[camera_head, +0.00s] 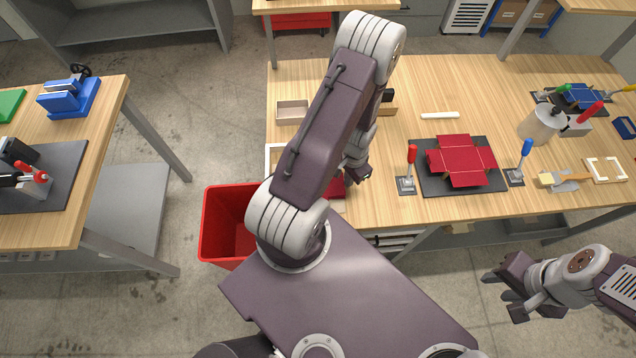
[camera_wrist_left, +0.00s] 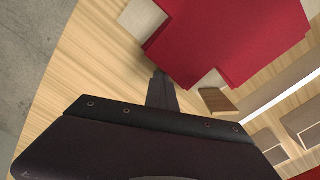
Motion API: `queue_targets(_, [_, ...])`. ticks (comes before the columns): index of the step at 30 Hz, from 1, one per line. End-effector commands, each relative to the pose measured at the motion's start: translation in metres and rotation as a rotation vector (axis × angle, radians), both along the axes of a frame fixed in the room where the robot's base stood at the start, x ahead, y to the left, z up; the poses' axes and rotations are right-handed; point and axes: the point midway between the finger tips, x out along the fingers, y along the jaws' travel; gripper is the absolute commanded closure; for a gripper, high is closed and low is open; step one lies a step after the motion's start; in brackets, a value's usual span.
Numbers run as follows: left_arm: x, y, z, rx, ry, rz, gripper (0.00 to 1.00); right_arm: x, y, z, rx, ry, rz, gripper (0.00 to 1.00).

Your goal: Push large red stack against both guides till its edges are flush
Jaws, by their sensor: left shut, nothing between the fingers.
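The large red stack (camera_wrist_left: 235,35) is a cross-shaped pile of flat red sheets, seen from above in the left wrist view. In the head view only a red part of it (camera_head: 336,188) shows; my left arm hides the rest. My left gripper (camera_head: 357,172) is shut and empty. In the left wrist view its fingertips (camera_wrist_left: 160,78) are beside the stack's near edge, close to a notch; whether they touch cannot be told. A white strip (camera_wrist_left: 282,92), perhaps a guide, shows right of the stack. My right gripper (camera_head: 505,285) is away from the table, its jaw state unclear.
A red bin (camera_head: 222,222) stands on the floor below the table's left corner. A flat red box blank (camera_head: 462,160) lies on a black mat between two clamps, with red (camera_head: 410,155) and blue (camera_head: 525,150) handles. A beige tray (camera_head: 292,111) sits behind my left arm.

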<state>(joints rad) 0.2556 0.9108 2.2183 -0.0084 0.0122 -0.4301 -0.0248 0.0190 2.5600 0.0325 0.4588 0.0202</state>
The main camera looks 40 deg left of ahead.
Motion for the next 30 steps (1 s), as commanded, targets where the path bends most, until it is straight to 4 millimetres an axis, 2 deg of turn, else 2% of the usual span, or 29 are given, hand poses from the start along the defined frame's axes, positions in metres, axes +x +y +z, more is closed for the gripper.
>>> queue_targets(7, [0.0, -0.001, 0.007, -0.001, 0.001, 0.0, 1.0, 0.0, 0.0, 0.007, 0.0, 0.0, 0.0, 0.64])
queue_targets(30, [0.008, -0.007, 0.083, 0.0, -0.001, 0.0, 1.0, 0.0, 0.0, 0.073, 0.0, 0.0, 0.0, 0.64])
